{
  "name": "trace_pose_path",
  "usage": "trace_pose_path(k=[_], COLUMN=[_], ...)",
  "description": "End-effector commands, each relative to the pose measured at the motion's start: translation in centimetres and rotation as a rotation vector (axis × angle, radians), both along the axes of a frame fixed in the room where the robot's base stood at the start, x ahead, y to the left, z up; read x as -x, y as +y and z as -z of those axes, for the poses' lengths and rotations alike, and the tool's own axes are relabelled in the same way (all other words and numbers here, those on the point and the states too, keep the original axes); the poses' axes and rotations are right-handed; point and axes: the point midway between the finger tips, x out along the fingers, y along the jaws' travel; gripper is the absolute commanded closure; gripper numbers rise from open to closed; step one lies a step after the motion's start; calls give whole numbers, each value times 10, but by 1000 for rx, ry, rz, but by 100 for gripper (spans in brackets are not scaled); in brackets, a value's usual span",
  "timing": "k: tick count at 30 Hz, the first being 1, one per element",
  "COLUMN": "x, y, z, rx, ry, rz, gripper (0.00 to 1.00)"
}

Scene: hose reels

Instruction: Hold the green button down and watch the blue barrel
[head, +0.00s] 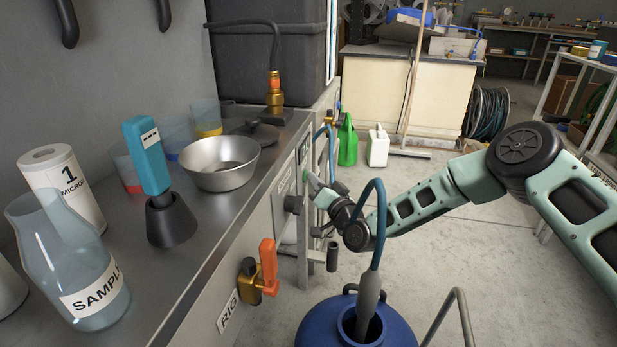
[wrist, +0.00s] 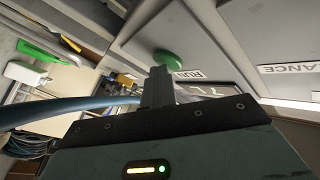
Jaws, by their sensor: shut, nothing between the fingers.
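The green button (wrist: 168,57) is round and sits on a grey panel beside a label reading RUN. My gripper (wrist: 159,72) is shut and empty, its fingertips right at the lower edge of the button in the wrist view. I cannot tell whether they touch it or whether it is pressed in. In the head view my arm reaches left to the bench front, and the fingertips are small there. The blue barrel (head: 310,332) stands on the floor at the bottom middle, cut off by the frame. A blue hose (head: 381,215) ends in a grey nozzle in its opening; the level inside is not visible.
An orange-handled valve (head: 267,266) sticks out of the bench front near a RIG label. The steel bench top (head: 205,270) holds a beaker, a metal bowl (head: 220,163) and other vessels. A metal rail (head: 462,315) stands right of the barrel. Floor beyond is mostly clear.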

Motion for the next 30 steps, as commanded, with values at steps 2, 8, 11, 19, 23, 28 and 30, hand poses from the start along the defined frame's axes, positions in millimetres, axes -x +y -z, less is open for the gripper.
trace_pose_path(k=[2,8,11,19,23,28,30], x=[1,1,1,1,1,2,3], y=[1,1,1,1,0,-5,-10], z=[0,0,0,0,0,-1,-1], rx=[-1,-1,-1,-1,0,0,0], ry=[0,0,0,0,-1,1,1], rz=[-2,-2,-2,-2,-2,-3,-3], gripper=[100,100,100,100,100,100,100])
